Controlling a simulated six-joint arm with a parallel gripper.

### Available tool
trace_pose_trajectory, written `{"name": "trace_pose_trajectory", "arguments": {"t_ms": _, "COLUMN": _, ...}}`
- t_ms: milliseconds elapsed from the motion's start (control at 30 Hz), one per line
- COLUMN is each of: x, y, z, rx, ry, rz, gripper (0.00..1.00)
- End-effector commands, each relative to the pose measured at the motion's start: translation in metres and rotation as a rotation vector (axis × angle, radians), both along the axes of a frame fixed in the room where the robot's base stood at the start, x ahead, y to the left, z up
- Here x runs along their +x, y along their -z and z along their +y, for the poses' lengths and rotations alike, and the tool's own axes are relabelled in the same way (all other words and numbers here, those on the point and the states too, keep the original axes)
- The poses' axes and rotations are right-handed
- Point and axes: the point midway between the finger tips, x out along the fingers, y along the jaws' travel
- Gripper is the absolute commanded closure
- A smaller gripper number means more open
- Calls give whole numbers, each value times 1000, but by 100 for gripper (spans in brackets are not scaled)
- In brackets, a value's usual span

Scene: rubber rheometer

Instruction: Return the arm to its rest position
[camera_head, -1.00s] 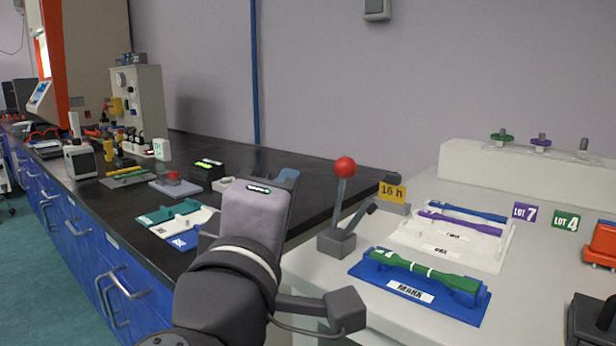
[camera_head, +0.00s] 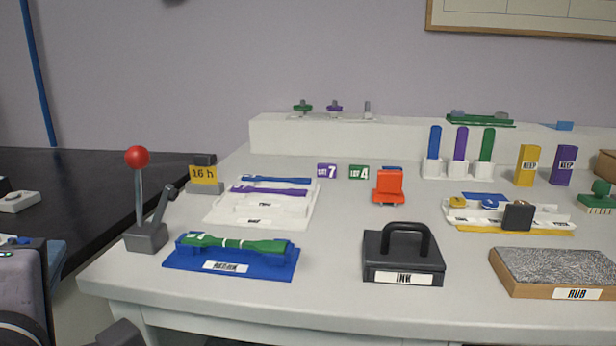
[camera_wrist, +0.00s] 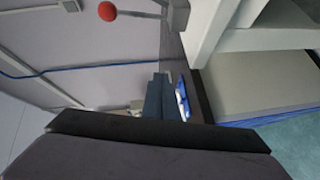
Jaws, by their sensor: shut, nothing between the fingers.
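My gripper (camera_wrist: 160,97) shows in the wrist view as blue-grey fingers close together, shut and empty. It points away over a stretch of dark bench and touches no object that I can see. In the head view only part of my arm shows at the lower left edge, left of the white table. The red-knobbed lever (camera_head: 139,190) stands on the table to the right of my arm. Its red knob (camera_wrist: 107,11) also shows at the top of the wrist view.
The black bench (camera_head: 90,185) lies left.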

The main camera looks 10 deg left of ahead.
Motion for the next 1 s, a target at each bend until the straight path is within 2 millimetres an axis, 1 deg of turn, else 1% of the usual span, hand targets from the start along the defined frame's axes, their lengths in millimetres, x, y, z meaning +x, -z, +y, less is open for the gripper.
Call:
{"name": "trace_pose_trajectory", "arguments": {"t_ms": 33, "x": -6, "y": 31, "z": 3, "rx": -47, "ry": -21, "rz": 68, "gripper": 100}}
{"name": "trace_pose_trajectory", "arguments": {"t_ms": 67, "x": -10, "y": 50, "z": 4, "rx": -73, "ry": -33, "rz": 113, "gripper": 100}}
{"name": "trace_pose_trajectory", "arguments": {"t_ms": 100, "x": -17, "y": 76, "z": 5, "rx": -109, "ry": -47, "rz": 174, "gripper": 100}}
{"name": "trace_pose_trajectory", "arguments": {"t_ms": 133, "x": -22, "y": 96, "z": 4, "rx": -137, "ry": -56, "rz": 220, "gripper": 100}}
{"name": "trace_pose_trajectory", "arguments": {"t_ms": 167, "x": -28, "y": 117, "z": 2, "rx": -163, "ry": -63, "rz": 267, "gripper": 100}}
{"name": "trace_pose_trajectory", "arguments": {"t_ms": 200, "x": -36, "y": 143, "z": -1, "rx": -198, "ry": -70, "rz": 331, "gripper": 100}}
{"name": "trace_pose_trajectory", "arguments": {"t_ms": 233, "x": -42, "y": 162, "z": -5, "rx": -224, "ry": -74, "rz": 380, "gripper": 100}}
{"name": "trace_pose_trajectory", "arguments": {"t_ms": 267, "x": -49, "y": 181, "z": -10, "rx": -248, "ry": -77, "rz": 429, "gripper": 100}}
{"name": "trace_pose_trajectory", "arguments": {"t_ms": 300, "x": -58, "y": 206, "z": -17, "rx": -281, "ry": -75, "rz": 496, "gripper": 100}}
{"name": "trace_pose_trajectory", "arguments": {"t_ms": 367, "x": -67, "y": 234, "z": -36, "rx": -327, "ry": -50, "rz": 613, "gripper": 100}}
{"name": "trace_pose_trajectory", "arguments": {"t_ms": 400, "x": -70, "y": 247, "z": -51, "rx": -351, "ry": -17, "rz": 697, "gripper": 100}}
{"name": "trace_pose_trajectory", "arguments": {"t_ms": 467, "x": -68, "y": 256, "z": -76, "rx": -369, "ry": 52, "rz": 815, "gripper": 100}}
{"name": "trace_pose_trajectory", "arguments": {"t_ms": 533, "x": -65, "y": 262, "z": -99, "rx": -372, "ry": 125, "rz": 918, "gripper": 100}}
{"name": "trace_pose_trajectory", "arguments": {"t_ms": 667, "x": -58, "y": 258, "z": -137, "rx": -353, "ry": 260, "rz": 1068, "gripper": 100}}
{"name": "trace_pose_trajectory", "arguments": {"t_ms": 800, "x": -49, "y": 242, "z": -173, "rx": -311, "ry": 404, "rz": 1194, "gripper": 100}}
{"name": "trace_pose_trajectory", "arguments": {"t_ms": 867, "x": -45, "y": 234, "z": -187, "rx": -288, "ry": 463, "rz": 1241, "gripper": 100}}
{"name": "trace_pose_trajectory", "arguments": {"t_ms": 1000, "x": -38, "y": 209, "z": -219, "rx": -229, "ry": 597, "rz": 1335, "gripper": 100}}
